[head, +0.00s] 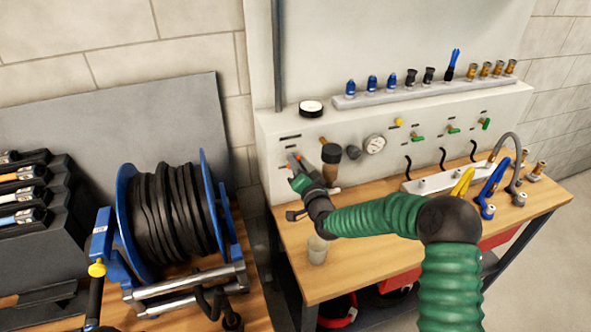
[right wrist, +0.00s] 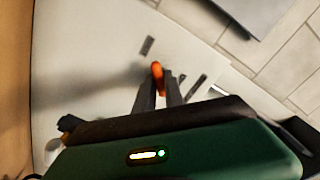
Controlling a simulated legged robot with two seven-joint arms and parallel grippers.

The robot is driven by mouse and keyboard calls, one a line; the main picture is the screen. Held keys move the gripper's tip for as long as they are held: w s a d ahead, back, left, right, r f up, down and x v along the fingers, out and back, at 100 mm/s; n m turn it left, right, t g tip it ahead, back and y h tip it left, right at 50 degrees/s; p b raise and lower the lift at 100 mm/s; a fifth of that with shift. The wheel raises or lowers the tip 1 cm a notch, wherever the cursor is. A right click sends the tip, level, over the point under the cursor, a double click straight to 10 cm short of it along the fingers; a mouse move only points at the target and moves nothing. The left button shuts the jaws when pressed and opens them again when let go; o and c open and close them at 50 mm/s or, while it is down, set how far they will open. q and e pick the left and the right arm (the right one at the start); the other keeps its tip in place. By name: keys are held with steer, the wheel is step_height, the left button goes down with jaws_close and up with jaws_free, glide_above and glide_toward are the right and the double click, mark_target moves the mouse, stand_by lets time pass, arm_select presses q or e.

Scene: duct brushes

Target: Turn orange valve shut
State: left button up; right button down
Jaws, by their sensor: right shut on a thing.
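The orange valve (head: 291,157) is on the left part of the pale panel, mostly hidden by my right gripper (head: 294,164). In the right wrist view the orange handle (right wrist: 157,73) sticks up between the two dark fingertips of my right gripper (right wrist: 159,88). The gripper is shut on this handle. The handle's lower part is hidden between the fingers. My green right arm reaches over the bench from the lower right. My left gripper is not in view.
A dark regulator bowl (head: 330,160) and a round gauge (head: 375,144) are right of the valve. A clear cup (head: 317,249) stands on the wooden bench (head: 365,262) below my arm. A blue hose reel (head: 122,215) stands at the left. Several green-handled valves are further right.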

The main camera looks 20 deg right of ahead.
steer(key=shift+s+d+f+m+b, duration=0.15)
steer(key=shift+m+b, duration=0.45)
steer(key=shift+m, duration=0.85)
steer(key=shift+w+a+f+m+b, duration=0.15)
steer(key=shift+m+b, duration=0.45)
steer(key=shift+m, duration=0.8)
steer(key=shift+s+d+f+m+b, duration=0.15)
steer(key=shift+m+b, duration=0.45)
steer(key=shift+m, duration=0.85)
steer(key=c, duration=1.6)
jaws_free()
steer(key=shift+o, duration=0.7)
steer(key=shift+d+r, duration=0.15)
steer(key=s, duration=1.6)
steer(key=shift+s+d, duration=0.3)
steer(key=shift+s, duration=0.05)
